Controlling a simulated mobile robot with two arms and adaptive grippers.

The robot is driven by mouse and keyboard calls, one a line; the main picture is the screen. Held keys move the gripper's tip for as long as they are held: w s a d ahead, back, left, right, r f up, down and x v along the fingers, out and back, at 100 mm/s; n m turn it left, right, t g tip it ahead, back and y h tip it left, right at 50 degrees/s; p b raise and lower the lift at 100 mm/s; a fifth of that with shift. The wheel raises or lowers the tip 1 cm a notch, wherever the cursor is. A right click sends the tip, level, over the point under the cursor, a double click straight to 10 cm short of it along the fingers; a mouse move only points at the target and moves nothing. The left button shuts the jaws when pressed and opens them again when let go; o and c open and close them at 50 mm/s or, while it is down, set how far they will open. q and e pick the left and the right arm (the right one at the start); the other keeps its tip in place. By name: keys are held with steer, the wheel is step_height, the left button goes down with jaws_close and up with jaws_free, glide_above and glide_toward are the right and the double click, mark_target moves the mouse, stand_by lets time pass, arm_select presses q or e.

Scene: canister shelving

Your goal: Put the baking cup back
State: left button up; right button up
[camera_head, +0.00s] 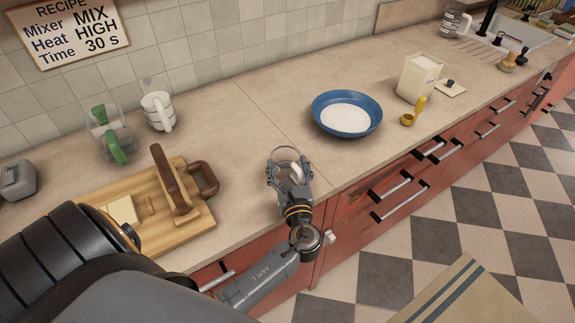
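No object here is clearly marked as the baking cup. A clear cup with green handle parts (108,137) and a white-handled cup with dark bands (158,108) stand on the counter by the tiled wall. My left gripper (288,166) is over the counter's front edge, in front of the blue bowl. Its fingers look spread. A small pale curved thing shows between them, but I cannot tell what it is or whether it is gripped. My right gripper is not in view.
A wooden board (150,235) with a brown-handled tool lies at left. A blue bowl of white powder (346,113), a yellow scoop (412,112) and a cream box (418,80) stand further right. The counter (240,115) between cups and bowl is clear.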

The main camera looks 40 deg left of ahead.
arm_select(q)
steer(key=shift+o, duration=0.9)
steer(key=shift+r, duration=0.15)
steer(key=b+v, duration=0.2)
steer(key=v, duration=1)
steer(key=shift+b, duration=0.35)
